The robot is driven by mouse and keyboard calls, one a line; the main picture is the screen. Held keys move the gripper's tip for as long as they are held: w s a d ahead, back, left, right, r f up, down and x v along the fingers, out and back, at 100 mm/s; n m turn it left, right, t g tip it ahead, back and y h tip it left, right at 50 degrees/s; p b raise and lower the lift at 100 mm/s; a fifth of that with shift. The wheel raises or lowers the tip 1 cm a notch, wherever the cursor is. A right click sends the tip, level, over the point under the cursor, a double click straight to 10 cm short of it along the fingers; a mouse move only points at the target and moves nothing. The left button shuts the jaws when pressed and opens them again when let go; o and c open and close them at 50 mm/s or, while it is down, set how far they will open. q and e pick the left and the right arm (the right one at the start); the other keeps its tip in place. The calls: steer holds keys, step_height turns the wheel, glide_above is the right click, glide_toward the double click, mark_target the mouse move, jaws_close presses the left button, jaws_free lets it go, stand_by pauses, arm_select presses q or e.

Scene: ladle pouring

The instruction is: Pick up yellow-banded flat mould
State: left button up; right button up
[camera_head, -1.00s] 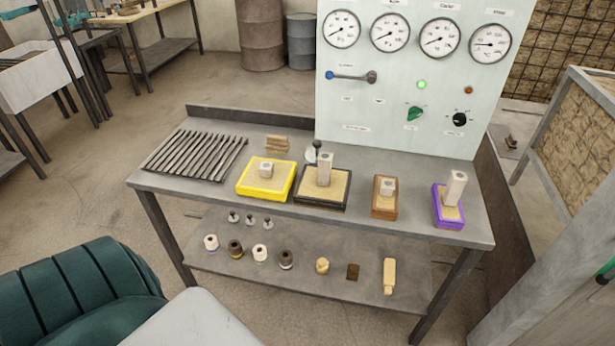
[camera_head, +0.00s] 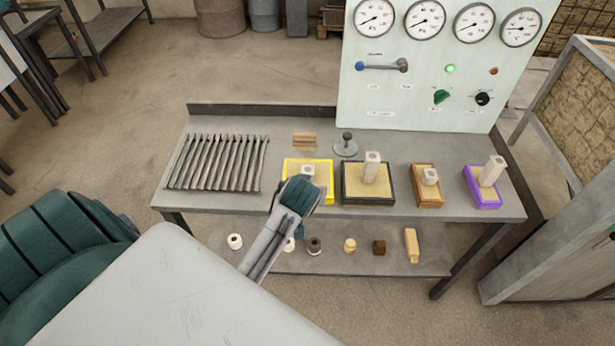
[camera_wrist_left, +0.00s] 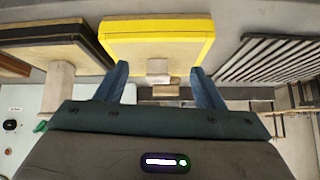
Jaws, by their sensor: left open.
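The yellow-banded flat mould (camera_head: 330,182) is a shallow, sand-filled box with a yellow rim on the bench top. A short pale block (camera_head: 308,170) stands on it. My left gripper (camera_head: 304,188) is in front of and over its near part, hiding much of it in the head view. In the left wrist view the mould (camera_wrist_left: 155,40) lies just beyond the open fingers (camera_wrist_left: 160,70), and the pale block shows between them. The fingers hold nothing; I cannot tell whether they touch anything. My right gripper is not in view.
A black-rimmed mould (camera_head: 368,196) stands close right of the yellow one. Brown (camera_head: 427,200) and purple (camera_head: 482,201) moulds stand farther right. A rack of metal bars (camera_head: 215,163) lies left. A gauge panel (camera_head: 440,90) rises behind. Small parts sit on the lower shelf.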

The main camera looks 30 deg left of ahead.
mark_target(308, 170)
arm_select(q)
steer(key=shift+n+y, duration=0.4)
steer(key=shift+n, duration=0.3)
steer(key=w+a, duration=0.1)
steer(key=w, duration=0.1)
steer(key=w+a+p, duration=0.1)
steer(key=w, duration=0.3)
steer(key=shift+w+a+r, duration=0.15)
steer(key=shift+w+a, duration=0.1)
steer(key=shift+a, duration=0.15)
steer(key=p+x, duration=0.2)
steer(key=x, duration=0.1)
steer(key=shift+a+f+p, duration=0.3)
steer(key=shift+f, duration=0.05)
steer(key=shift+w+a+f, duration=0.2)
steer(key=shift+w+f, duration=0.2)
steer(key=shift+f, duration=0.2)
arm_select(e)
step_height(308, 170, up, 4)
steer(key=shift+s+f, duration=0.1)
arm_select(q)
steer(key=shift+c, duration=0.4)
steer(key=c, duration=1.1)
jaws_close()
steer(key=shift+r, duration=0.1)
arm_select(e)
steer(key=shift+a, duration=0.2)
